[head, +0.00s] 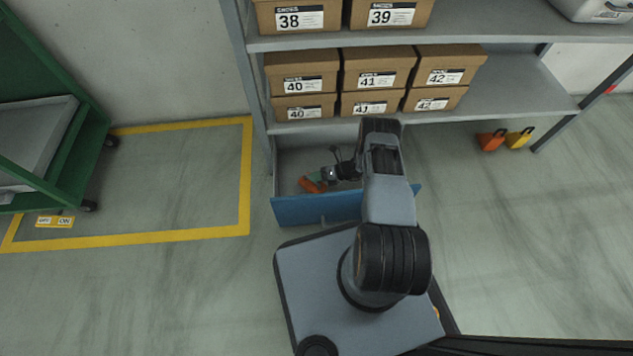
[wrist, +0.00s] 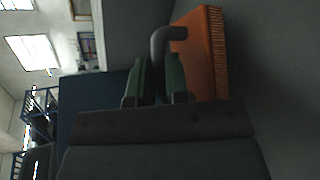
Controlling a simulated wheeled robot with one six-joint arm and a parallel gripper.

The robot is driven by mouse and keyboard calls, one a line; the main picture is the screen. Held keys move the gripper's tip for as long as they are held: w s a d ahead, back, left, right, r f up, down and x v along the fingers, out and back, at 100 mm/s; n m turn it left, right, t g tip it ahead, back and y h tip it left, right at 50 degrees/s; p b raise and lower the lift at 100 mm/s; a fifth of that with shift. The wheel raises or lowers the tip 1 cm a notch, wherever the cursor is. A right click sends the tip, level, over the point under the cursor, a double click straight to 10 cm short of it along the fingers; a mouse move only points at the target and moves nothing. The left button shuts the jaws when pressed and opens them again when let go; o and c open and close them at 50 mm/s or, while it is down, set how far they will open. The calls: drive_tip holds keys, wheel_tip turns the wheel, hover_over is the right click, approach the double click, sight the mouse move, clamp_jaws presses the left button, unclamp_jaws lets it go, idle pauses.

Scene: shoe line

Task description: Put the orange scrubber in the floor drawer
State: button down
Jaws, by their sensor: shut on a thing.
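The orange scrubber (head: 312,185) is in my gripper (head: 328,175), over the floor drawer. In the wrist view the scrubber (wrist: 205,60) shows its orange block, pale bristle edge and grey bent handle. My gripper (wrist: 158,85) is shut on that handle there. The floor drawer (head: 320,209) is pulled out under the shelf, with its blue front towards me. Its inside is partly hidden by my arm. I cannot tell whether the scrubber touches the drawer's bottom.
The shelf (head: 330,127) above the drawer holds several shoe boxes. A small orange object (head: 490,140) and a yellow one (head: 519,138) stand on the floor at right. A green cart (head: 60,150) stands at left by a yellow-taped area. The floor between is clear.

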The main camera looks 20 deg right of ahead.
sight(309, 182)
wheel_tip(309, 182, down, 3)
drive_tip(key=shift+b, duration=0.45)
drive_tip(key=shift+r, duration=0.1)
drive_tip(key=c, duration=1.1)
unclamp_jaws()
